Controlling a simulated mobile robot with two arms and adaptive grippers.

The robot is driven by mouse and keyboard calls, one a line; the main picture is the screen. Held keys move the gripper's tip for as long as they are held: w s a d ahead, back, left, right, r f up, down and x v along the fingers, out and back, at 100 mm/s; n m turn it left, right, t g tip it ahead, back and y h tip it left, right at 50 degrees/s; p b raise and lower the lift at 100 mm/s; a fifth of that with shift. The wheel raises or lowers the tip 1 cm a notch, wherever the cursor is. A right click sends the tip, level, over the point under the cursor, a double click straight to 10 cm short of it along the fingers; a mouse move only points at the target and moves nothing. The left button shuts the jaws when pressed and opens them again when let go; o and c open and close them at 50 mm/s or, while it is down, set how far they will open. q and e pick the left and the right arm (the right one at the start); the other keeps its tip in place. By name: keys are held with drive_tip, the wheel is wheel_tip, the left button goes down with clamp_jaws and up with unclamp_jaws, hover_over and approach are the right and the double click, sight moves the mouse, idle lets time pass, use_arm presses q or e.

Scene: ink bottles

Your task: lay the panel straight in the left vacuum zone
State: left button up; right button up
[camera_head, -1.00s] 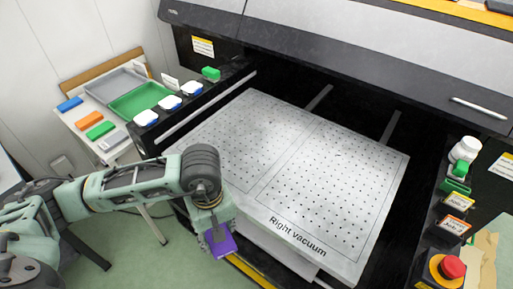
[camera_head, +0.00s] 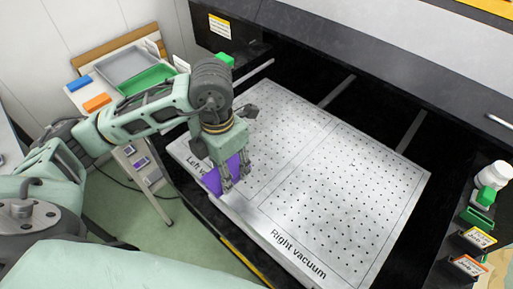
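My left gripper (camera_head: 231,182) reaches in from the left with its fingers pointing down over the front left part of the perforated bed. It appears shut on the purple panel (camera_head: 212,182), which shows beside and behind the fingers. The panel is partly hidden by the gripper. It is over the front edge of the left vacuum zone (camera_head: 262,122); I cannot tell whether it touches the bed. The "Left vacuum" label is mostly covered by the panel and gripper. My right gripper is not in view.
The right vacuum zone (camera_head: 350,190) is bare. The dark printer body (camera_head: 360,50) stands behind the bed. At right are a white bottle (camera_head: 492,175) and a green block (camera_head: 477,219). At left are a grey tray (camera_head: 125,64), a green tray and an orange block (camera_head: 97,103).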

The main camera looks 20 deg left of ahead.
use_arm(q)
drive_tip(key=shift+w+r, duration=0.1)
drive_tip(key=shift+w, duration=0.15)
drive_tip(key=shift+n, duration=0.3)
drive_tip(key=w+f+p, duration=0.1)
drive_tip(key=w+f, duration=0.1)
drive_tip(key=w, duration=0.1)
drive_tip(key=w+a+f+p, duration=0.1)
drive_tip(key=w+f, duration=0.1)
drive_tip(key=w, duration=0.2)
drive_tip(key=w+f+p, duration=0.1)
drive_tip(key=w+f, duration=0.1)
drive_tip(key=w, duration=0.2)
drive_tip(key=shift+a+f+p, duration=0.3)
drive_tip(key=shift+a+f, duration=0.05)
wheel_tip(320, 180, down, 4)
drive_tip(key=shift+r+p, duration=0.25)
drive_tip(key=shift+p, duration=0.6)
drive_tip(key=shift+f, duration=0.3)
drive_tip(key=shift+f, duration=0.1)
drive_tip(key=shift+f, duration=0.15)
drive_tip(key=o, duration=1.1)
drive_tip(key=shift+o, duration=0.2)
